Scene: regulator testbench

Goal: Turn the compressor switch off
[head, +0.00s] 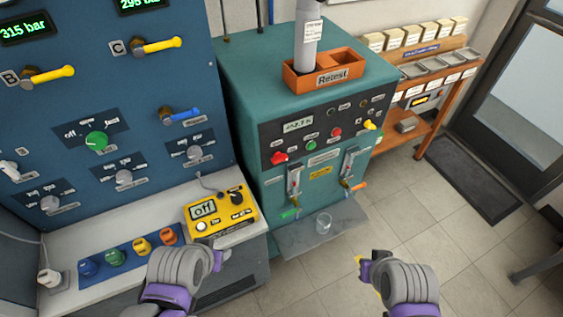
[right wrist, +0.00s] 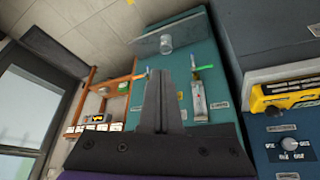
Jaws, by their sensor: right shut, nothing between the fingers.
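The teal cabinet (head: 235,85) has a black control panel with a small display (head: 298,125), a red knob (head: 278,158), a green button (head: 310,146), another red control (head: 336,132) and a yellow knob (head: 370,125). The labels are too small to read, so I cannot tell which is the compressor switch. My right gripper (head: 366,272) is shut and empty, in front of the cabinet and apart from it; its fingers (right wrist: 163,78) also show in the right wrist view. My left gripper (head: 224,255) is by the front of the white bench; its finger opening is unclear.
A yellow meter reading "off" (head: 203,210) sits on the white bench. The blue panel (head: 90,95) at left has several knobs and levers. A clear cup (head: 323,223) stands on the cabinet's low shelf. A wooden rack (head: 440,105) stands behind right.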

